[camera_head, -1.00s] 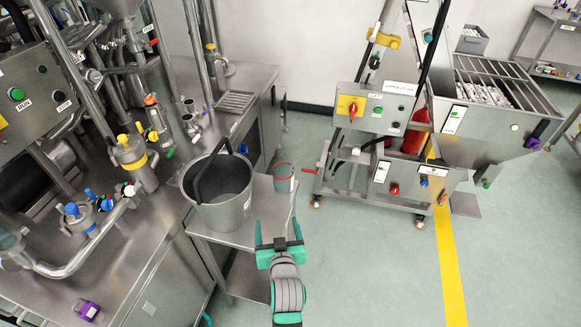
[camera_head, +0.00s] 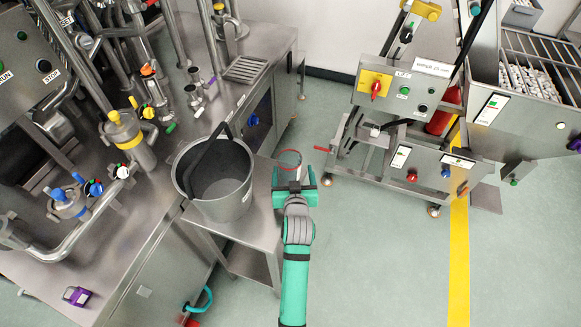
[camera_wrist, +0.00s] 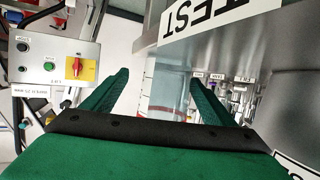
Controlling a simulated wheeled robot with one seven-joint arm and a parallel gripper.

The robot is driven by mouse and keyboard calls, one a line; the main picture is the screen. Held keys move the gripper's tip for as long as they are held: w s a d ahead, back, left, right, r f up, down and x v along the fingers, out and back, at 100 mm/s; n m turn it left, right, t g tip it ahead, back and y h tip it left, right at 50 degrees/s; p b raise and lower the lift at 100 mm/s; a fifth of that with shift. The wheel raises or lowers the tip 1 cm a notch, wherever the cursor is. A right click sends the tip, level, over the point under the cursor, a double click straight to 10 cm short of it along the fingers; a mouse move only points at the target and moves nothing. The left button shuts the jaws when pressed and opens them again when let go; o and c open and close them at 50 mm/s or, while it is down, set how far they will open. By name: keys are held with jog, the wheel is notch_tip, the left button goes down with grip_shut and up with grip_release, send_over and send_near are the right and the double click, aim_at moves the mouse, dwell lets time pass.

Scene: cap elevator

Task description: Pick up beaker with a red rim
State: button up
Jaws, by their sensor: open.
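The beaker with a red rim (camera_head: 289,158) stands on the small steel table, right of the large grey bucket. In the head view only its upper part shows clearly, and my gripper hides the rest. My gripper (camera_head: 294,178) is open, its green fingers in front of the beaker on the near side. In the wrist view the two fingers (camera_wrist: 160,85) are spread wide.
The large grey bucket (camera_head: 214,180) with a dark handle stands just left of my gripper on the small steel table (camera_head: 262,218). A steel machine with pipes and valves fills the left. A wheeled control machine (camera_head: 405,95) stands at the right. Floor to the lower right is clear.

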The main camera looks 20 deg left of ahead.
aim_at(289, 163)
jog(key=shift+a+x, duration=0.2)
jog(key=shift+x, duration=0.8)
jog(key=shift+a+x, duration=0.2)
jog(key=shift+x, duration=0.8)
jog(key=shift+a+x, duration=0.2)
jog(key=shift+x, duration=0.75)
jog(key=shift+s+r, duration=0.1)
jog(key=shift+s, duration=0.1)
jog(key=shift+w+d, duration=0.1)
jog(key=c, duration=1.1)
